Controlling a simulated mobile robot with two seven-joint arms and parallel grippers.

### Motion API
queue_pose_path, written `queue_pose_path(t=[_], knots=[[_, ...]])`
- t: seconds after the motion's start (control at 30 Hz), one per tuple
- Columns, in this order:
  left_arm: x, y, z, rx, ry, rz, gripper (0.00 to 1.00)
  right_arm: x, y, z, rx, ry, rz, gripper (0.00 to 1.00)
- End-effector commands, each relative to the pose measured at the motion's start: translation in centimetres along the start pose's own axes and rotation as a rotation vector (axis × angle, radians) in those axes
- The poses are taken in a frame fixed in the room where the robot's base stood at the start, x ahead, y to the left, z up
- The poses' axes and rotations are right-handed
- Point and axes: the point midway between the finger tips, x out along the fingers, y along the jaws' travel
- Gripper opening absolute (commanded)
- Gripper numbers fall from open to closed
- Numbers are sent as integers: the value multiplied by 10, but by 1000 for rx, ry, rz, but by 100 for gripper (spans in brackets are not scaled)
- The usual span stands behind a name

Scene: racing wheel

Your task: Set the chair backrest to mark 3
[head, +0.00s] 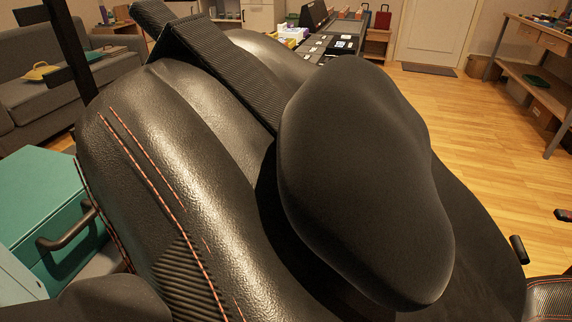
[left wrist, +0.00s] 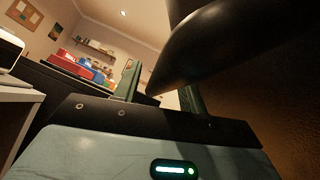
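The black leather chair backrest (head: 165,125), with orange stitching, fills much of the head view at close range. A smooth dark cushion (head: 360,185) lies against it, with a ribbed strap (head: 225,70) running to the upper left. In the left wrist view, my left gripper (left wrist: 160,92) has its two greenish fingers apart. A black rounded part (left wrist: 215,42) comes down from above, partly in front of the right finger. A gap shows between it and the left finger; I cannot tell whether it touches the right one. My right gripper is in neither view. No backrest marks can be seen.
A teal box (head: 45,205) with a dark handle stands left of the chair. A grey sofa (head: 45,95) is behind at the left, and a wooden workbench (head: 540,75) at the right. Open wooden floor (head: 465,130) lies right of the chair.

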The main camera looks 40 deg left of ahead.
Motion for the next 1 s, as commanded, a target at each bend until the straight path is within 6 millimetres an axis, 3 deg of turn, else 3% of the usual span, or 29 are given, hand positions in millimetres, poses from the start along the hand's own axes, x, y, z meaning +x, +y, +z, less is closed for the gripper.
queue_pose_path(t=[0.27, 0.7, 1.0], knots=[[-9, 0, 0, 1, 1, 0, 41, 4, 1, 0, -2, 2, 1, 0], [-71, 0, -1, 0, 2, 0, 41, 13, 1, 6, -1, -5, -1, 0], [-78, 0, 0, 0, -1, 0, 41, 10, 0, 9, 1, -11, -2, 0]])
